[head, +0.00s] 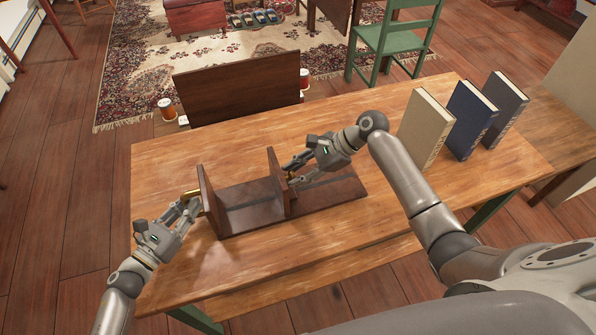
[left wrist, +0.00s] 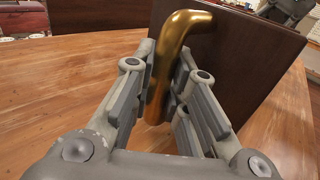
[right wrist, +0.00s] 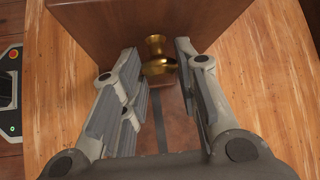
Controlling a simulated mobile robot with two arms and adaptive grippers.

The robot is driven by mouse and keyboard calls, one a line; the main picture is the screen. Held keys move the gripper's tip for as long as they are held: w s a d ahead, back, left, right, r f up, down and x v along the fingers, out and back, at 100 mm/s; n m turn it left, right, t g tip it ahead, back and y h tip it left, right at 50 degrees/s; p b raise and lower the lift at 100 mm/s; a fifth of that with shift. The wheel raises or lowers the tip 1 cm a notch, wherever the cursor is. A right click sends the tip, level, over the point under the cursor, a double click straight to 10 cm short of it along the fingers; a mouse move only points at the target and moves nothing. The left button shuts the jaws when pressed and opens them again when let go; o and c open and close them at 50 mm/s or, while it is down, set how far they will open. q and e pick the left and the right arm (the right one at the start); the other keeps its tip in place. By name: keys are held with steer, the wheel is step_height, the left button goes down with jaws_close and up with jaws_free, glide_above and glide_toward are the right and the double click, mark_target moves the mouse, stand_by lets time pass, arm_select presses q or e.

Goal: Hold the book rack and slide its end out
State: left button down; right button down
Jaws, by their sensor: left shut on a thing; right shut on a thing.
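The dark brown book rack (head: 250,222) lies on the wooden table, with a grooved base running left to right. Its fixed left end (head: 208,200) stands upright and carries a curved brass handle (left wrist: 166,62). My left gripper (head: 190,203) is shut on that handle, fingers on both sides of it. The sliding end (head: 276,178) stands upright near the middle of the base, with base showing on both sides. A brass knob (right wrist: 157,58) sits on its right face. My right gripper (head: 291,176) is shut on the knob, which shows between its fingertips.
A beige book (head: 424,130), a navy book (head: 468,118) and a dark grey book (head: 504,106) stand upright at the table's right. A green chair (head: 393,40) stands beyond. The front of the table is clear.

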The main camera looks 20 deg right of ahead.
arm_select(q)
steer(key=shift+a, duration=0.1)
arm_select(e)
steer(key=d, duration=1.6)
steer(key=shift+d, duration=0.15)
steer(key=c, duration=1.1)
jaws_free()
steer(key=shift+r, duration=0.1)
steer(key=v, duration=1.1)
steer(key=shift+s+d+r, duration=0.15)
steer(key=shift+d+r, duration=0.1)
arm_select(q)
steer(key=c, duration=1.3)
jaws_free()
steer(key=shift+c, duration=0.2)
